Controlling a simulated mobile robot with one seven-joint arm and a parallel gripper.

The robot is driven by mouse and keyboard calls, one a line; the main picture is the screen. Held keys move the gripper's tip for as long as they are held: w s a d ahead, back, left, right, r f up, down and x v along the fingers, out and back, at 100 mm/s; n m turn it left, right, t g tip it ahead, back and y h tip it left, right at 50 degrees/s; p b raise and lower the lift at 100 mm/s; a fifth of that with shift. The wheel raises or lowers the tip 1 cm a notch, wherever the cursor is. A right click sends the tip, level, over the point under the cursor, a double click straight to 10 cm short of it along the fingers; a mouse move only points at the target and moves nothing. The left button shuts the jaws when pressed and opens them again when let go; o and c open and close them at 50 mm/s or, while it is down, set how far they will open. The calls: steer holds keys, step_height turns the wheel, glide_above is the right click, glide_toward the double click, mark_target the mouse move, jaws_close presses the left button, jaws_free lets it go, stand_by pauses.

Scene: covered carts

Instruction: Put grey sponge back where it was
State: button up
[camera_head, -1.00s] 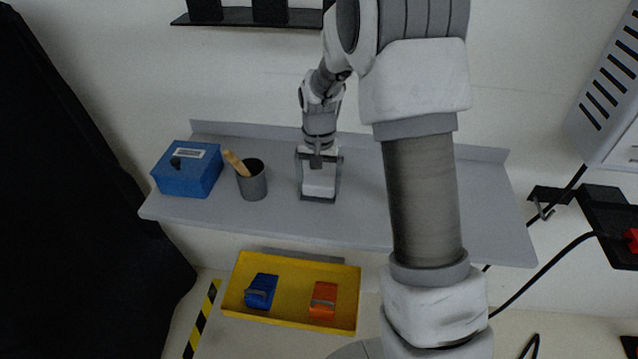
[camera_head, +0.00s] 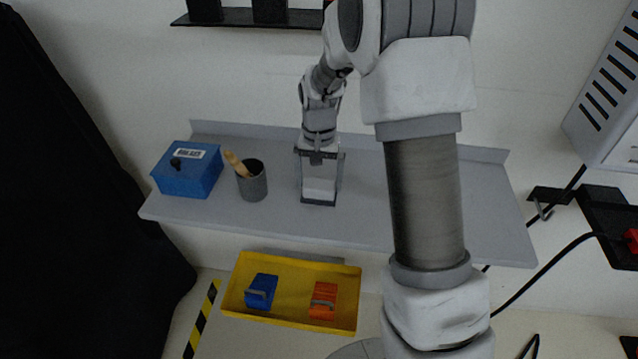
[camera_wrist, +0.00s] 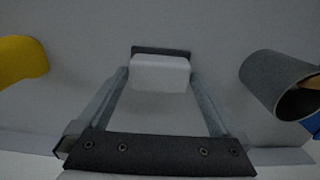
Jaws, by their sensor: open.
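A pale grey block (camera_head: 319,186), apparently the grey sponge, sits on the grey shelf (camera_head: 420,215), right of the cup. It also shows in the wrist view (camera_wrist: 160,74), with a dark strip along its far side. My gripper (camera_head: 319,203) is open and points down over the block. In the wrist view its fingers (camera_wrist: 158,88) stand on either side of the block, with a gap visible beside it. Whether the block's underside rests fully on the shelf is hard to see.
A grey cup (camera_head: 253,182) with a wooden-handled tool and a blue box (camera_head: 187,172) stand left of my gripper. Below the shelf, a yellow tray (camera_head: 285,316) holds a blue item (camera_head: 261,291) and an orange item (camera_head: 323,300). The shelf's right part looks clear.

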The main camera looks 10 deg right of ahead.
mark_target(319, 184)
steer(key=s+r+n+t, duration=0.1)
steer(key=s+r, duration=0.2)
steer(key=r, duration=0.6)
steer(key=s+r+t, duration=0.1)
steer(key=s+r, duration=0.3)
steer(key=r, duration=0.5)
steer(key=s+r+n+t, duration=0.1)
steer(key=s, duration=0.8)
steer(key=s+r+n+t, duration=0.2)
steer(key=s, duration=0.7)
steer(key=shift+s+r+n+t+p, duration=0.15)
steer(key=shift+r+n+t+p, duration=0.15)
